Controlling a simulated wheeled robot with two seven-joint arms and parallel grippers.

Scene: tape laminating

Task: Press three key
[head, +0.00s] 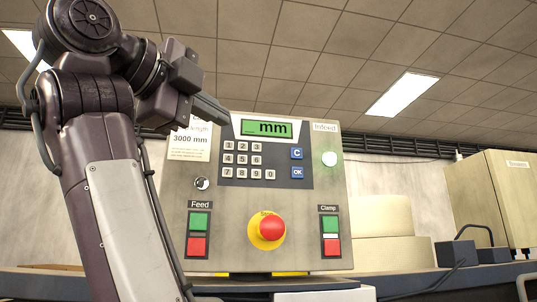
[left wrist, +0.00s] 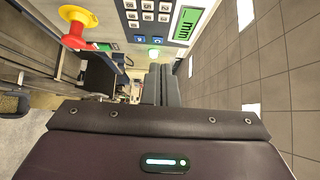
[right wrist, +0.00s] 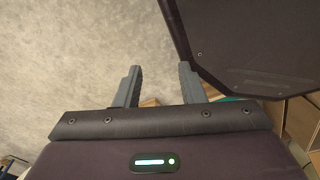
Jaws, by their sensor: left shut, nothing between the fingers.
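The three key (head: 257,146) is at the right end of the top row of the keypad (head: 249,159) on the grey control panel (head: 315,185). The display (head: 266,129) above the keypad shows "_ mm" with no digit. My left gripper (head: 226,119) is shut and empty, its tip up and left of the three key, near the display's left edge in the head view. In the left wrist view its closed fingers (left wrist: 161,85) point towards the panel, with the keypad (left wrist: 148,10) at the top. My right gripper (right wrist: 160,80) is open and empty, seen only in the right wrist view.
Blue C (head: 297,153) and OK (head: 297,172) keys sit right of the keypad. A red emergency button (head: 271,228) is below, between the Feed and Clamp buttons. A beige box (head: 497,200) stands at the right. My right gripper faces a bare grey surface.

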